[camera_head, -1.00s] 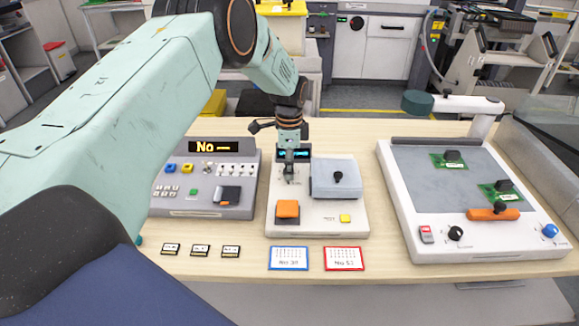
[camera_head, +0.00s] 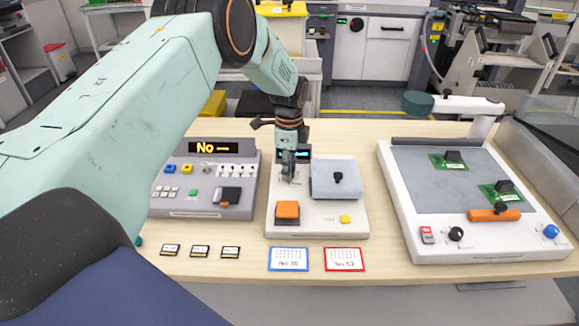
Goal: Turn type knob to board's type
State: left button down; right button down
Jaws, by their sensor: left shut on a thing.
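My left gripper (camera_head: 289,172) points down over the back left of the white middle device (camera_head: 320,222). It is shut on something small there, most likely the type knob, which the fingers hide. A small dark display (camera_head: 303,154) with blue text sits just behind the fingers, partly covered. The device also bears a grey lidded block (camera_head: 336,180) with a black knob, an orange block (camera_head: 288,210) and a yellow button (camera_head: 345,219). Two green boards (camera_head: 445,161) (camera_head: 490,192) lie on the right-hand device, each with a black part. My right gripper is not in view.
A grey console (camera_head: 180,203) with a yellow "No" display stands left of the middle device. The white right-hand device (camera_head: 455,240) has an orange handle (camera_head: 494,215) and an overhead arm. Three small cards (camera_head: 200,251), a blue-framed card (camera_head: 289,259) and a red-framed card (camera_head: 344,259) lie in front.

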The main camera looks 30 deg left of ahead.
pick_arm(q)
jog(key=c, duration=1.1)
grip_release()
jog(key=shift+r, duration=0.15)
jog(key=shift+o, duration=0.2)
notch_tip(320, 180, up, 12)
